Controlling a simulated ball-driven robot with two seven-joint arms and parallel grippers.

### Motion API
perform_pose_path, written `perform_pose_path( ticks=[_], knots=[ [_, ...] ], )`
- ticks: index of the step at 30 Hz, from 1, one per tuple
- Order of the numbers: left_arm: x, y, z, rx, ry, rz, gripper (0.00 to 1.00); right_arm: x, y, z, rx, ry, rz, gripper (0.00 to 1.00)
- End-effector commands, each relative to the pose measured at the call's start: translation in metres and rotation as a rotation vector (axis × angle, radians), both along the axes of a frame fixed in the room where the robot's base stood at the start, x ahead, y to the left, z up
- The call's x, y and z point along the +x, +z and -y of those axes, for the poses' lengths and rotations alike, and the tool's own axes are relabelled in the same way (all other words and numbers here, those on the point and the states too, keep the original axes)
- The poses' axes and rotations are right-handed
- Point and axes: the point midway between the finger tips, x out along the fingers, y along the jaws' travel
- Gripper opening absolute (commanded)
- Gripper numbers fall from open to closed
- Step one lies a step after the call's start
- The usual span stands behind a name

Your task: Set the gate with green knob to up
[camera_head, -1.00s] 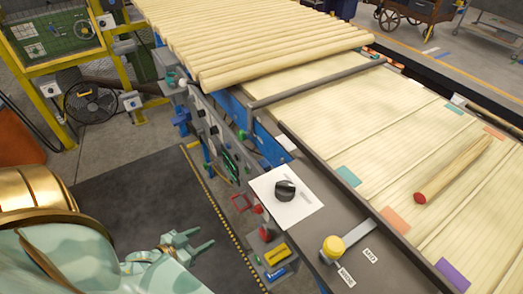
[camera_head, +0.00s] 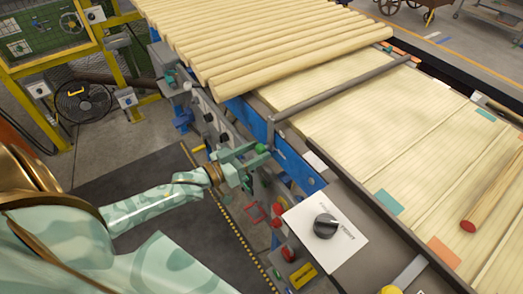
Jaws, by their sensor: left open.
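The green knob (camera_head: 261,149) is at the near side of the line, by the near end of a dark grey bar (camera_head: 340,88) that crosses the pale slatted bed. The bar appears to be the gate; its low end meets the blue side frame. My left gripper (camera_head: 258,157) is open, its pale green fingers reaching right to the knob. The knob shows at the fingertips, apparently between them; I cannot tell whether they touch it. My right gripper is not in view.
Pale wooden rods (camera_head: 270,40) lie beyond the bar, and a red-ended rod (camera_head: 493,188) lies on the bed at right. A fan (camera_head: 86,103) stands at left.

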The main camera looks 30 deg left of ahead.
Motion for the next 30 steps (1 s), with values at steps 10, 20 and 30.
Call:
perform_pose_path(
  ticks=[10,20,30],
  knots=[
    [0.022,0.0,0.009,0.0,0.001,-0.001,0.52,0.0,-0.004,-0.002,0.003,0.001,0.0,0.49],
    [0.022,0.0,0.009,0.001,0.001,-0.001,0.07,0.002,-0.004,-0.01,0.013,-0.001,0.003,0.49],
    [0.022,0.022,0.009,-0.002,0.0,0.004,0.0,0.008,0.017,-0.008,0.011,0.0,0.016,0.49]
  ],
)
